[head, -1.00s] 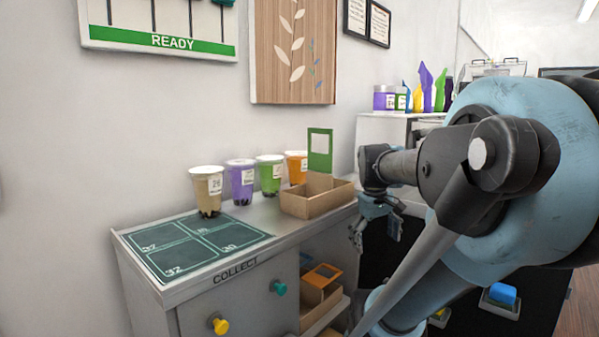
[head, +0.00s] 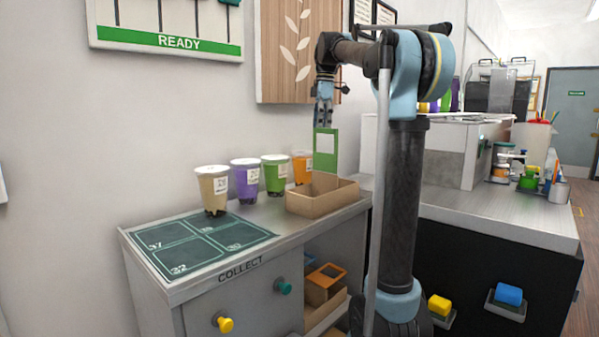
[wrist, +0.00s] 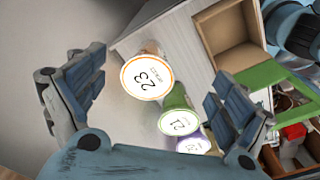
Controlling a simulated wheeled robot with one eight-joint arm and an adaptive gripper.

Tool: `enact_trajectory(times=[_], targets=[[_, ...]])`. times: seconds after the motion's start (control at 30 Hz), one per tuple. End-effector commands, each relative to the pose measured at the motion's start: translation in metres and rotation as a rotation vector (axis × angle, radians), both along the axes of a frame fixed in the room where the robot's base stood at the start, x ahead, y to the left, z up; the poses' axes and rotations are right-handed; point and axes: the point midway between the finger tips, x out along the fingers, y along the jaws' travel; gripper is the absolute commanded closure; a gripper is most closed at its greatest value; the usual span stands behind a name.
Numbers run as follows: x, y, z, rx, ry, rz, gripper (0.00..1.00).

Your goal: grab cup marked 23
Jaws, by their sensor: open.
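The cup marked 23 is the orange cup (head: 302,168) at the right end of a row of cups, partly behind the cardboard box. In the wrist view, its white lid with an orange rim and the number 23 (wrist: 147,77) lies between my open fingers, below them. My gripper (head: 323,118) is open, empty and pointing down, raised above the box and green card area. In the wrist view its two fingers (wrist: 152,100) stand wide apart at left and right. The green cup marked 21 (wrist: 179,122) and a purple-rimmed cup (wrist: 195,145) show beyond it.
A tan cup (head: 213,190), purple cup (head: 245,181) and green cup (head: 275,174) stand left of the orange one. An open cardboard box (head: 322,201) with an upright green card (head: 325,150) stands close on the right. The dark numbered mat (head: 205,243) is clear.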

Motion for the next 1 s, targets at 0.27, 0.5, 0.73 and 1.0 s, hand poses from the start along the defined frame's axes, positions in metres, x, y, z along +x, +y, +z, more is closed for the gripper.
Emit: enact_trajectory(times=[0.27, 0.5, 0.73, 1.0], targets=[[0.014, 0.041, 0.023, 0.05, 0.0, 0.16, 0.07], [0.013, 0.044, -0.01, 0.051, 0.0, 0.161, 0.07], [0.012, 0.047, -0.05, 0.051, 0.0, 0.159, 0.07], [0.011, 0.051, -0.087, 0.051, 0.0, 0.158, 0.07]])
